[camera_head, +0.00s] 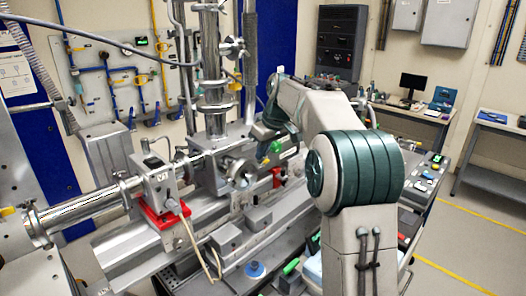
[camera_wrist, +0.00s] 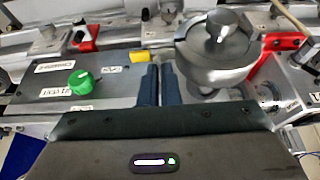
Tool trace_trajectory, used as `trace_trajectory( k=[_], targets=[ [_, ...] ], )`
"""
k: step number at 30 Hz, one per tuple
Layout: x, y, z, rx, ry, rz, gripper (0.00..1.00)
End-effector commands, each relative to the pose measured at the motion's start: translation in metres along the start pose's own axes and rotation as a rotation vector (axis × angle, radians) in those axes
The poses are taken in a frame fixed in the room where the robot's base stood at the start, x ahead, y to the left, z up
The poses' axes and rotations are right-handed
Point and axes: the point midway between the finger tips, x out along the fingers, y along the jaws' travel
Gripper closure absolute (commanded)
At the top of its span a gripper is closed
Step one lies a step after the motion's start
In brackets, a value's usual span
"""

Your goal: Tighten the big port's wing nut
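The big port (camera_wrist: 217,65) is probably the round grey metal flange with a cylindrical knob, right of my fingers in the wrist view. In the head view a round metal port (camera_head: 238,172) shows on the chamber, left of my arm's end. My gripper (camera_wrist: 161,68) has its two dark fingers close together, with only a thin line between them and nothing visibly held. A small yellow piece (camera_wrist: 142,56) lies just beyond and left of the fingertips; I cannot tell whether they touch, or whether it is the wing nut. In the head view my gripper (camera_head: 268,155) is small and partly hidden.
A green knob (camera_wrist: 84,82) sits on a labelled grey panel left of my fingers. Red brackets (camera_wrist: 86,40) stand behind it and right of the flange. The metal chamber (camera_head: 212,165) and rails fill the bench. A desk (camera_head: 420,112) stands at the back right, beside open floor.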

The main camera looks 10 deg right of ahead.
Motion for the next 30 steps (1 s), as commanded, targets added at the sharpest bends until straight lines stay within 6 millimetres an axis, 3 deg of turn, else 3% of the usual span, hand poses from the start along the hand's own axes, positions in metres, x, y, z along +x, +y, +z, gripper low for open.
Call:
trace_trajectory(
  k=[11, 30],
  targets=[
    [0.0003, -0.0019, 0.0001, 0.101, -0.002, 0.043, 1.0],
    [-0.0001, -0.0078, -0.0035, 0.631, 0.0, 0.264, 1.0]
  ],
)
